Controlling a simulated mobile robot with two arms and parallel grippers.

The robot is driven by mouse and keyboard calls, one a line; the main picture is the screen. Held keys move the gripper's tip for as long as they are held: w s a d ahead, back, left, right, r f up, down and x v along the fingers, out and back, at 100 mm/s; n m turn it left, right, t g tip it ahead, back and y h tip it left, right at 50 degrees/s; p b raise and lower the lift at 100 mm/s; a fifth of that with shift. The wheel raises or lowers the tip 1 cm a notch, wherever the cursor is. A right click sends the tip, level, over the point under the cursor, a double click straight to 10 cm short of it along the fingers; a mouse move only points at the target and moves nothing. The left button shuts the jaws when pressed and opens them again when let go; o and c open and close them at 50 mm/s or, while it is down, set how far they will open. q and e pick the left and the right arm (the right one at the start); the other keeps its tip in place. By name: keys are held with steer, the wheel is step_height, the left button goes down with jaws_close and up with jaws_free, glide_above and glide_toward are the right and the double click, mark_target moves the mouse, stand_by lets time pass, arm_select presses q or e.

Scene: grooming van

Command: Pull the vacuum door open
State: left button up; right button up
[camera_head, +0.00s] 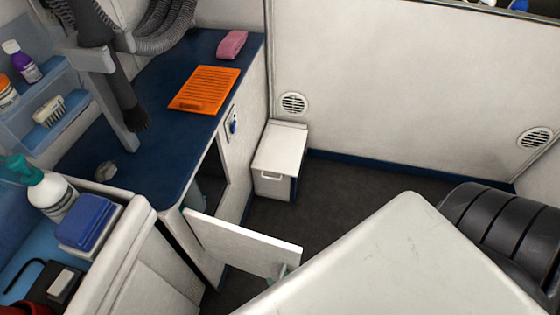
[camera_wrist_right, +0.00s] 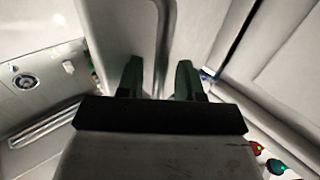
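The vacuum door (camera_head: 240,243) is a white panel standing swung out from the cabinet under the blue counter, with the dark opening (camera_head: 208,178) showing behind it. A small part of my right gripper (camera_head: 284,271) shows at the door's free end, mostly hidden behind the white surface in front. In the right wrist view my right gripper (camera_wrist_right: 160,80) has its two dark green fingers apart. A pale panel with a rounded edge lies beyond and between them; I cannot tell whether they touch it. My left gripper is not in view.
A large white surface (camera_head: 400,260) fills the lower right. A white box with a handle (camera_head: 280,158) stands on the dark floor beyond the door. An orange mat (camera_head: 205,89) and pink item (camera_head: 232,44) lie on the blue counter (camera_head: 160,135). Floor shows between door and box.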

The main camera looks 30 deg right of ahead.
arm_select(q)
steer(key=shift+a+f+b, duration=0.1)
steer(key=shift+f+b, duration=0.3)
arm_select(e)
steer(key=s+a, duration=0.1)
steer(key=s, duration=0.9)
steer(key=shift+s, duration=0.4)
